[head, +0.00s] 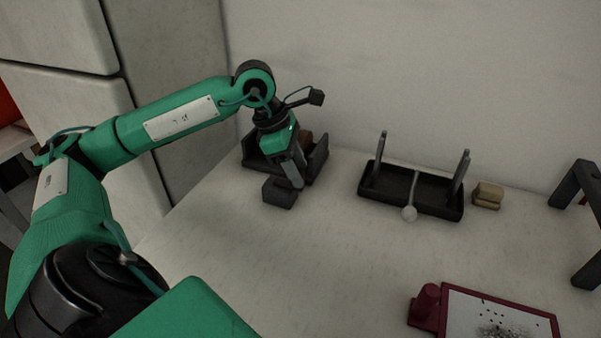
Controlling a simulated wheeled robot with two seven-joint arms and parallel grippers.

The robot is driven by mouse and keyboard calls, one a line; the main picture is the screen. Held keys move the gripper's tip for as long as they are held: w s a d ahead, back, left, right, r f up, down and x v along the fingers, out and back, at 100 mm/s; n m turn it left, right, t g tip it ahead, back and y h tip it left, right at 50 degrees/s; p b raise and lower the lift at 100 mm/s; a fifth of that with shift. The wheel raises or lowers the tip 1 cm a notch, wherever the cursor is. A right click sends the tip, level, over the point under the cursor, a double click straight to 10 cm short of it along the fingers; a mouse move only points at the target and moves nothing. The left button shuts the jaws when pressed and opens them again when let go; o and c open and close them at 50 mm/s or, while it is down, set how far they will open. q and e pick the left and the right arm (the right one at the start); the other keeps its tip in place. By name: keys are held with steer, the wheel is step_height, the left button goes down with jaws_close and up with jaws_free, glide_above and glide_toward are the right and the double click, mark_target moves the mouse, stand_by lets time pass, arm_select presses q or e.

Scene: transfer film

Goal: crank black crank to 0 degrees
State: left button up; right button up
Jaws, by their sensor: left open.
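My left gripper (292,178) points down at the back left of the table, in front of a dark open holder (317,160). Its jaws are open, though the fingers are partly hidden by the wrist from this angle. A small dark block (279,194) sits just below and left of the fingertips; I cannot tell whether they touch. No part can be clearly made out as the black crank; the dark holder and block are the black parts nearest the gripper. My right gripper is out of view.
A black tray (440,206) with two upright posts and a pale rod with a round end stands at the back middle. A tan block (488,195) is beside it. A dark red framed board (547,315) lies front right; a dark stand (577,184) is far right. The table middle is clear.

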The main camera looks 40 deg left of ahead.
arm_select(q)
steer(key=v, duration=1.1)
steer(key=shift+r, duration=0.35)
steer(key=shift+s+a, duration=0.1)
